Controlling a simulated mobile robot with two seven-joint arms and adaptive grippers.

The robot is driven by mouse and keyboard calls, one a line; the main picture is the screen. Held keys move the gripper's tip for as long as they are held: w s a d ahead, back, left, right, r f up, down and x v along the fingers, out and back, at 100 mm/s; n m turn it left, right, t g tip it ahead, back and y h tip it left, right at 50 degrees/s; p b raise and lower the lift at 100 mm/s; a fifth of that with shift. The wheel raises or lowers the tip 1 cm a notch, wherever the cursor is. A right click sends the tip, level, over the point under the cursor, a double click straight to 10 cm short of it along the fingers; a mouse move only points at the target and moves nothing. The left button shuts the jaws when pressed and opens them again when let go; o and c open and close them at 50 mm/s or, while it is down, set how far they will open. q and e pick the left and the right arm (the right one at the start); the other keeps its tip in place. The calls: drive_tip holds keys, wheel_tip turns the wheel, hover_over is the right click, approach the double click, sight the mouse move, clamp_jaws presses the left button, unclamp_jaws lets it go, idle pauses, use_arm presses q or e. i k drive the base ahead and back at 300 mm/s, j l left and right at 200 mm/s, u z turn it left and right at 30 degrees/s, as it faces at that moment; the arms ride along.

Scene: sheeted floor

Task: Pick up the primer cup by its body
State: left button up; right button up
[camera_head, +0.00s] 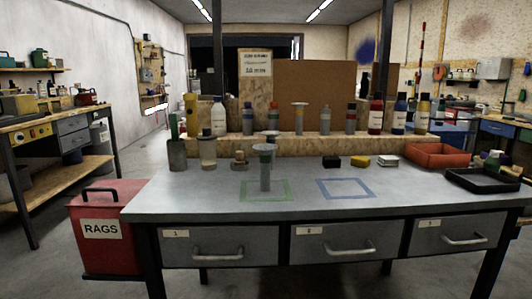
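A slim grey upright item (265,172) with a wider, green-banded top stands in the green square outline (286,197) on the grey workbench (205,195). It may be the primer cup, but no label is readable. A similar pale item with a flat, wide top (299,118) stands on the wooden shelf behind. Neither of my grippers is in view.
An empty blue square outline (345,188) lies to the right. Black, yellow and white blocks (361,161), a red tray (436,156) and a black tray (486,181) sit further right. Several bottles line the wooden shelf (340,146). A red RAGS bin (102,228) stands left.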

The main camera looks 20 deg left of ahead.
sight(207, 150)
drive_tip(key=j+z, duration=0.35)
drive_tip(key=j, duration=0.15)
drive_tip(key=j+z, duration=0.4)
drive_tip(key=j, duration=0.15)
